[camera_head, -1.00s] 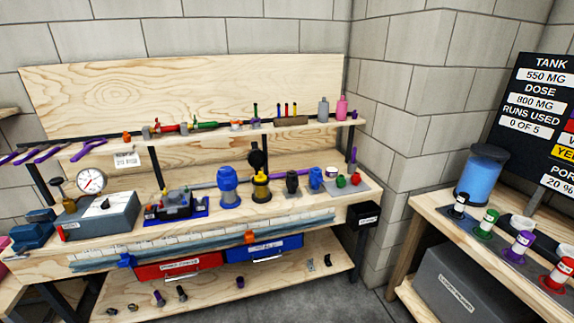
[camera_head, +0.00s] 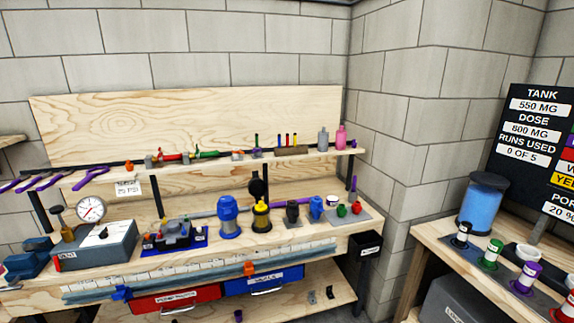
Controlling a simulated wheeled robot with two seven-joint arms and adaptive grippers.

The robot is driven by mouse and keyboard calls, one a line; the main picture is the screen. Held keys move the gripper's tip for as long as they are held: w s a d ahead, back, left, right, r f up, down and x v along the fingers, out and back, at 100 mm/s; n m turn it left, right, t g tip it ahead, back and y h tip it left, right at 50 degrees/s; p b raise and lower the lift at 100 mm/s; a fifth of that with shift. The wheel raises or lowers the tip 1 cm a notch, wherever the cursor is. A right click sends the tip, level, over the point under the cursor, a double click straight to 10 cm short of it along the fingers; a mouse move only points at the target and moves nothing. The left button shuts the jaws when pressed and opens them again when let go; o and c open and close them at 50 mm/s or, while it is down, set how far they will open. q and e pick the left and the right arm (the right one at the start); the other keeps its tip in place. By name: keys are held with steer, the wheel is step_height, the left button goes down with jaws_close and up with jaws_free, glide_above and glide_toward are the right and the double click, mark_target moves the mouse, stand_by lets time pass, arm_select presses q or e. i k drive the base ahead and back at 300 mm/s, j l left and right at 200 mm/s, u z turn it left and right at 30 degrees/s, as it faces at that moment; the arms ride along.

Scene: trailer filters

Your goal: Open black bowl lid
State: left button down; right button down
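No lidded bowl named for the task stands out clearly. A small black canister (camera_head: 293,212) stands on the workbench, right of a yellow and black canister (camera_head: 261,215). A round black disc (camera_head: 257,188) stands up behind the yellow one; I cannot tell whether it is a hinged lid. Another small cup with a black base and top (camera_head: 461,237) stands on the right-hand table, in front of a blue cylinder tank (camera_head: 484,207). Whether any of these is open is too small to tell. Neither of my grippers is in view.
The workbench (camera_head: 340,230) also holds a blue canister (camera_head: 229,217), a gauge (camera_head: 91,209) on a grey box and several small parts. Red (camera_head: 176,299) and blue (camera_head: 264,281) drawers sit below. A black bin (camera_head: 365,250) hangs at the bench's right end, beside a gap before the right-hand table.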

mark_target(257, 187)
steer(key=i+l+u, duration=0.2)
steer(key=i+l, duration=0.25)
steer(key=i+l+u, duration=0.15)
steer(key=i+l, duration=0.25)
steer(key=l, duration=0.15)
